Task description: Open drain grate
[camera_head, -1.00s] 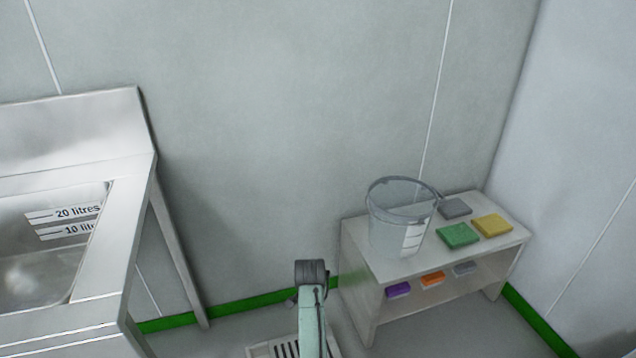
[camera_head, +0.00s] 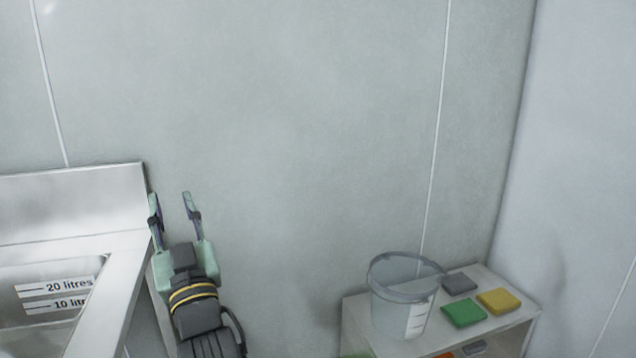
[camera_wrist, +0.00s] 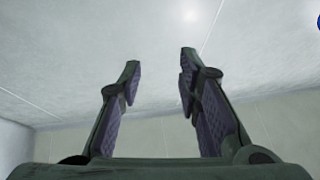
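The drain grate is not visible in either current view. My gripper (camera_head: 171,199) is raised in front of the wall, just right of the sink's back corner in the head view, with its fingers pointing up. Its two fingers stand apart with nothing between them. The wrist view also shows my gripper (camera_wrist: 160,72) open and empty, with only wall and ceiling beyond it.
A steel sink (camera_head: 110,290) with litre marks stands at left. At right, a low bench (camera_head: 515,325) holds a clear bucket (camera_head: 392,315), a grey pad (camera_head: 459,282), a green pad (camera_head: 464,313) and a yellow pad (camera_head: 498,301). Wall fills the middle.

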